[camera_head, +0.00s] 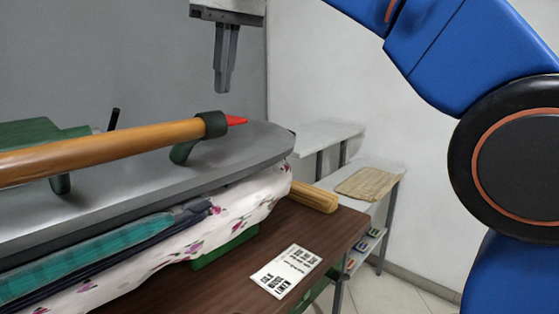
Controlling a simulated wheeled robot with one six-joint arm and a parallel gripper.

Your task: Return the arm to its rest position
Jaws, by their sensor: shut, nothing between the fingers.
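My gripper (226,88) hangs at the top of the head view, pointing down. Its two grey fingers are together with nothing between them. It is in the air, above and behind the red tip of a wooden pole in the picture, apart from everything. My blue arm fills the right side, and its link to the gripper is out of view.
A grey ironing board (110,190) carries a wooden pole (100,148) in green holders. Folded cloths (235,207) lie under it on a brown table (330,230) with a printed card (285,271). White shelves (325,133) stand behind, one bearing a woven mat (370,184).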

